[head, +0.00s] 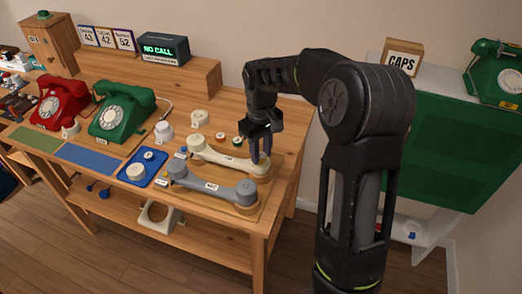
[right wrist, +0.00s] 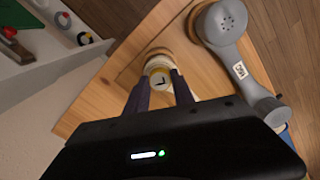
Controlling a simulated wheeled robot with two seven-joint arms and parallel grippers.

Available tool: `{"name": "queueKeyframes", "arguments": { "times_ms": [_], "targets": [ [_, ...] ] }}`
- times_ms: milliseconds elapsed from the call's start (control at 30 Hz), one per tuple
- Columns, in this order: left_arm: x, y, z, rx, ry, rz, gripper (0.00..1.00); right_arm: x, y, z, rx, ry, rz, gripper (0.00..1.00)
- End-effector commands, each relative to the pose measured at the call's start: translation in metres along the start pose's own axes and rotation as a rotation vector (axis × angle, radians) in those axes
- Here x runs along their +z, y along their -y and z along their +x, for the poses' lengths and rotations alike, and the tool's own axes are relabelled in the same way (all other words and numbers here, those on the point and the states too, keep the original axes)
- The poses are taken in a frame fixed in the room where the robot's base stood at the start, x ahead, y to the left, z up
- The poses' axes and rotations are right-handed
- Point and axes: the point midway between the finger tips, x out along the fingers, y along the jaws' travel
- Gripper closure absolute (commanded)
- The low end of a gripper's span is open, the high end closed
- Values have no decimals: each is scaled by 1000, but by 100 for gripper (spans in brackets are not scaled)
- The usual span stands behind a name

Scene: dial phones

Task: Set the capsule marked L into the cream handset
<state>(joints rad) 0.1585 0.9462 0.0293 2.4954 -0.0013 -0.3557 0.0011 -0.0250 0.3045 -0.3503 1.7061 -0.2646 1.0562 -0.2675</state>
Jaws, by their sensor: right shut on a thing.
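The cream handset (head: 225,155) lies on a wooden board on the bench, behind the grey handset (head: 212,187). My right gripper (head: 261,158) points down at the cream handset's right end. In the right wrist view its fingers (right wrist: 160,92) are shut on a small round capsule marked L (right wrist: 161,78), with its lettered face towards the camera. The capsule is at the handset's right end; whether it is seated in it or just above it I cannot tell. Most of the cream handset is hidden by my gripper in the wrist view. My left gripper is out of view.
A blue tray (head: 126,177) with round parts lies left of the grey handset. Red (head: 60,103) and green (head: 121,110) dial phones stand further left. Small round parts (head: 200,117) sit behind the cream handset. A white shelf unit stands at right.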

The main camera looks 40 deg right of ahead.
Motion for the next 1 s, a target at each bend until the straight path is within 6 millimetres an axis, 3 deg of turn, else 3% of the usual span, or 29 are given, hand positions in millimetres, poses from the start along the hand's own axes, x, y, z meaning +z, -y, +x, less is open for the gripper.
{"name": "queueKeyframes", "arguments": {
  "times_ms": [333, 367, 633, 1000],
  "targets": [
    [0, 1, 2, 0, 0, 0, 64, 0, 0, 4, 0, 0, 0, 100],
    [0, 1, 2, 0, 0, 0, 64, 0, 0, 4, 0, 0, 0, 68],
    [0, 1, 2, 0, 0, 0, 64, 0, 0, 3, 0, 0, 0, 46],
    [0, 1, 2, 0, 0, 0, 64, -1, 0, -2, 1, -3, 0, 45]
  ]
}}
